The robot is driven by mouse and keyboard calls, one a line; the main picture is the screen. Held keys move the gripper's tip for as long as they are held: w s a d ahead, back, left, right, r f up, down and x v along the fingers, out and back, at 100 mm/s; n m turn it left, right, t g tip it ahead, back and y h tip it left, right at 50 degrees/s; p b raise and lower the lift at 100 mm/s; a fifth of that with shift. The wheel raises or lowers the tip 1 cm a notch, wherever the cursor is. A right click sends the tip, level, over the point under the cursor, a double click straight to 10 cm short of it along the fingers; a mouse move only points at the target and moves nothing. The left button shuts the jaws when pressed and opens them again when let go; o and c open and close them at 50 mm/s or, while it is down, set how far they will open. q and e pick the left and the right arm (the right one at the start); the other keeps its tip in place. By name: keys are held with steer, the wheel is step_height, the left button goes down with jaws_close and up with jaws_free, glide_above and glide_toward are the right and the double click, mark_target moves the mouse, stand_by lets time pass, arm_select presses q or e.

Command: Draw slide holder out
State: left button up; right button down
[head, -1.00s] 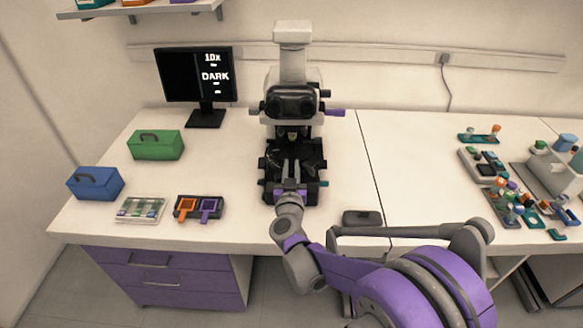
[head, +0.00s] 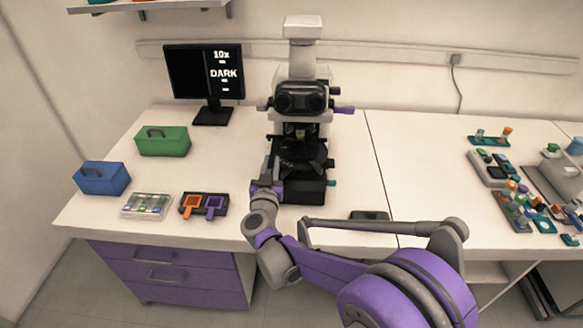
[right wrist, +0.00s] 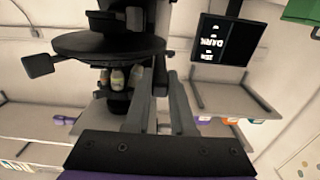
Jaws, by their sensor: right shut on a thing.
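The microscope (head: 300,100) stands on the bench, with its dark stage (head: 302,170) low in front. My right gripper (head: 270,172) is at the left front of the stage. In the right wrist view, my right gripper's fingers (right wrist: 160,80) point up beside the microscope's round black plate (right wrist: 105,44) and objectives (right wrist: 118,76). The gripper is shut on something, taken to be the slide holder. My left gripper is not in view.
A black tray (head: 187,214) with an orange and a purple frame lies left of the microscope. Beside it are a slide box (head: 147,206), a blue case (head: 102,178) and a green case (head: 163,141). A monitor (head: 204,72) stands behind.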

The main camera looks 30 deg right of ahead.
steer(key=w+a, duration=0.4)
steer(key=a, duration=0.3)
steer(key=shift+w+a+b, duration=0.4)
steer(key=shift+b, duration=0.05)
steer(key=c, duration=0.8)
jaws_free()
steer(key=shift+a, duration=0.15)
steer(key=shift+o, duration=0.2)
steer(key=v, duration=1)
steer(key=shift+s+a, duration=0.2)
steer(key=shift+s, duration=0.1)
